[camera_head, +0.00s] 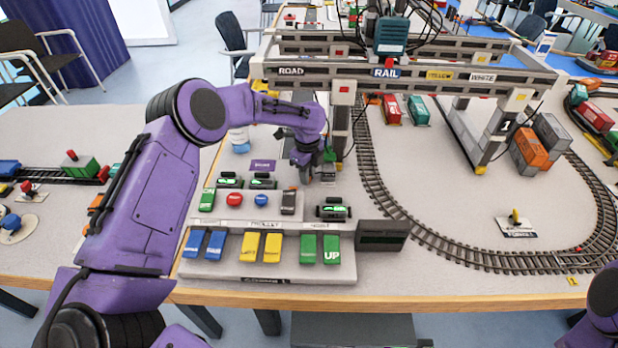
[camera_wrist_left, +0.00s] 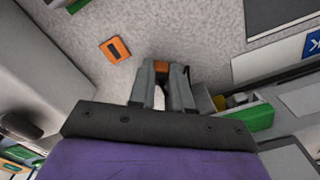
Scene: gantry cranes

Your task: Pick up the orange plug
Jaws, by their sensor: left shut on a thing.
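My left gripper (camera_head: 314,176) reaches down to the table beside the crane's near leg, behind the control panel (camera_head: 232,268). In the left wrist view its two grey fingers (camera_wrist_left: 162,76) are closed on a small orange piece, the orange plug (camera_wrist_left: 161,66), showing between the fingertips. Most of the plug is hidden by the fingers, and I cannot make it out in the head view. A flat orange piece with a dark slot (camera_wrist_left: 115,49) lies on the table apart from the fingers. My right gripper is out of view.
The gantry crane beam (camera_head: 440,78) spans the table behind the gripper. A curved railway track (camera_head: 440,240) runs on the right. A black box (camera_head: 381,236) stands beside the panel. A green block (camera_wrist_left: 248,119) is close to the fingers at right.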

